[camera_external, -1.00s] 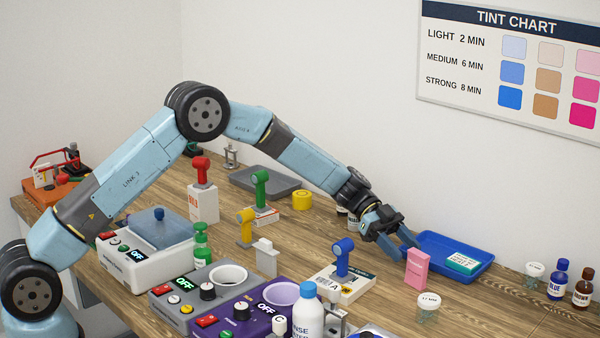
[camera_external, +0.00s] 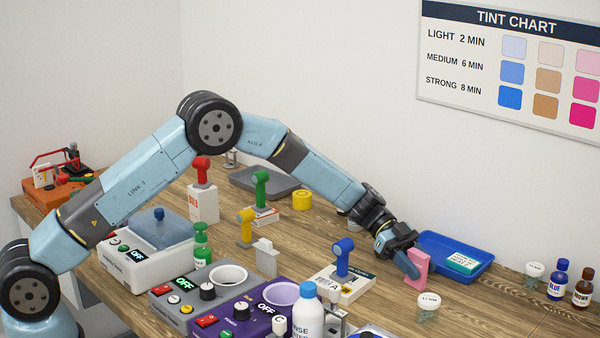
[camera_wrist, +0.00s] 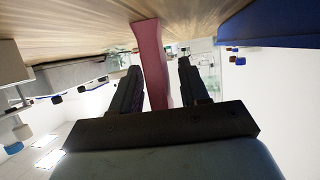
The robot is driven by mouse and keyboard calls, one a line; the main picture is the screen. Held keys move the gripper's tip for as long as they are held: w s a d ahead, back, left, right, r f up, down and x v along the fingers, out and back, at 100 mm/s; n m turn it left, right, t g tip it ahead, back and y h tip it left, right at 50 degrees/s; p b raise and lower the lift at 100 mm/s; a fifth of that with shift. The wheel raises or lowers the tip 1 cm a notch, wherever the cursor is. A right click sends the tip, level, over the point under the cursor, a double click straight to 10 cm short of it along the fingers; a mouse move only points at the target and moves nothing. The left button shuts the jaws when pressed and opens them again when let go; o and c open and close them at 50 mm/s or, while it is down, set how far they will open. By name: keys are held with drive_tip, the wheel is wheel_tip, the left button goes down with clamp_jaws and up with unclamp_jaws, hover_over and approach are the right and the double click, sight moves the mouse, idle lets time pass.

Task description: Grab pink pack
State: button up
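The pink pack (camera_external: 424,264) stands upright on the wooden table, in front of the blue tray. My gripper (camera_external: 409,267) is down at the pack, and a blue finger covers part of its near left side. In the wrist view the pink pack (camera_wrist: 152,62) shows between the two dark fingers of my gripper (camera_wrist: 158,68). The fingers are apart, with a visible gap on the right side of the pack. On the left the finger is very close to it; I cannot tell whether they touch.
The blue tray (camera_external: 430,240) holds a teal-and-white pack (camera_external: 462,263). A small lidded jar (camera_external: 428,305) stands in front of the pink pack. A blue tool (camera_external: 342,255) stands on a white box to the left. Bottles (camera_external: 582,288) stand at the right.

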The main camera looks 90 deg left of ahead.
clamp_jaws()
drive_tip(key=shift+r, duration=0.15)
